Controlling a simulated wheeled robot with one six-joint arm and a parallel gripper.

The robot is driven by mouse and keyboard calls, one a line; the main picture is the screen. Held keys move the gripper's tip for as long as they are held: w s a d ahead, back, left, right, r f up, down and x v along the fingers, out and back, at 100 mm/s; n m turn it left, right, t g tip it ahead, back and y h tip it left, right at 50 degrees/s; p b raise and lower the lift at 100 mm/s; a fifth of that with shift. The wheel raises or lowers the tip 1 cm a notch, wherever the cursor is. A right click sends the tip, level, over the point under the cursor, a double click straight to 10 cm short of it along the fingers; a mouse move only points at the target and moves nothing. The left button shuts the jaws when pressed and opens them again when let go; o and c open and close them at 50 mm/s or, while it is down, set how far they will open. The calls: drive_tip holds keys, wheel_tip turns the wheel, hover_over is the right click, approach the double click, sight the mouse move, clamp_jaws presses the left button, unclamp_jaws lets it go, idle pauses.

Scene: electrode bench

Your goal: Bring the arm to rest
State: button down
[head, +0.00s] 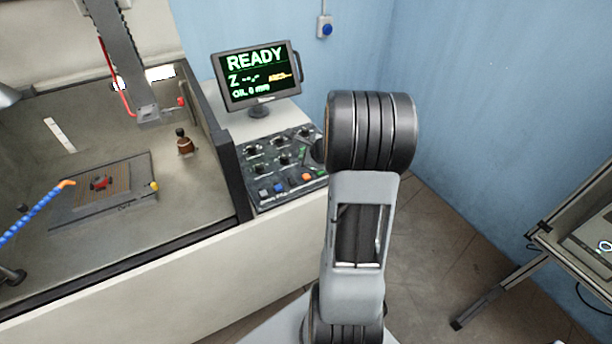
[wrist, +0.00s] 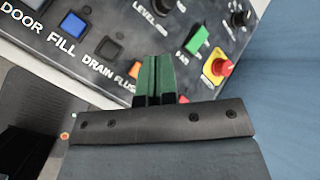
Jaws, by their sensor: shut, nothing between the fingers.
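My gripper (wrist: 157,62) shows in the wrist view with its two green fingers pressed together and nothing between them. It is over the lower edge of a dark control panel (wrist: 105,15), by the orange button (wrist: 125,94) and the green button (wrist: 199,40). I cannot tell whether the fingertips touch the panel. In the head view my raised arm stands in front of the panel's right end (head: 300,150), and my gripper is hidden there.
A screen (head: 258,75) reading READY stands behind the panel. At left is an open machine tank (head: 185,230) with a blue hose (head: 35,215), a plate (head: 140,205) and a brown bottle (head: 184,142). A blue wall (head: 480,100) is behind; a metal-framed table (head: 545,237) stands right. Floor between is clear.

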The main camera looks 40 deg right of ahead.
idle(0.3)
drive_tip(key=s+a+n, duration=0.1)
drive_tip(key=n, duration=0.1)
drive_tip(key=s+a+n+g+y, duration=0.1)
drive_tip(key=a+n, duration=0.1)
drive_tip(key=s+a+f+n+g+y, duration=0.1)
drive_tip(key=a+n, duration=0.1)
drive_tip(key=shift+s, duration=0.35)
drive_tip(key=s+a+r+n+g+h, duration=0.1)
drive_tip(key=s+a+r+n, duration=0.5)
drive_tip(key=a+n, duration=0.3)
drive_tip(key=s+a+r+n+g+h, duration=0.1)
drive_tip(key=s+a+r+n, duration=0.5)
drive_tip(key=n, duration=0.5)
drive_tip(key=s+a, duration=0.2)
drive_tip(key=shift+a+r+g+h, duration=0.15)
drive_tip(key=shift+a+g+h, duration=0.15)
drive_tip(key=shift+a, duration=0.05)
